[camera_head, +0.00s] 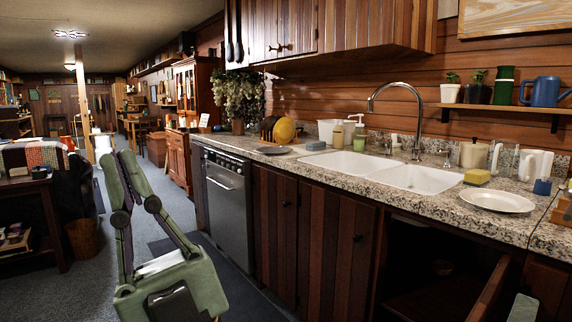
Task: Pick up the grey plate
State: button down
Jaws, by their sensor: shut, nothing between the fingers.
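A flat grey plate (274,151) lies on the granite countertop (330,168), left of the sink and in front of a rack of upright plates. A larger whitish plate (497,201) lies on the counter at the right, near the front edge.
A double white sink (414,178) with a tall curved faucet divides the counter. A yellow plate (284,131) stands in the rack. A cabinet door (492,294) hangs open at the lower right. Clear carpet (87,270) lies at the left.

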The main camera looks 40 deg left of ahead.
aim_at(269, 150)
jog(key=i+j+u, duration=0.25)
jog(key=j+u, duration=0.2)
jog(key=i+j+u, duration=0.25)
jog(key=u, duration=0.2)
jog(key=i+j+u, duration=0.1)
jog(key=i+j, duration=0.15)
jog(key=i, duration=0.15)
jog(key=i+j+u, duration=0.1)
jog(key=i, duration=0.3)
jog(key=i+j+u, duration=0.1)
jog(key=i+j, duration=0.2)
jog(key=i, duration=0.15)
jog(key=i+j, duration=0.15)
jog(key=i, duration=0.2)
jog(key=i+j, duration=0.15)
jog(key=i, duration=0.25)
jog(key=i+j, duration=0.2)
jog(key=i, duration=0.15)
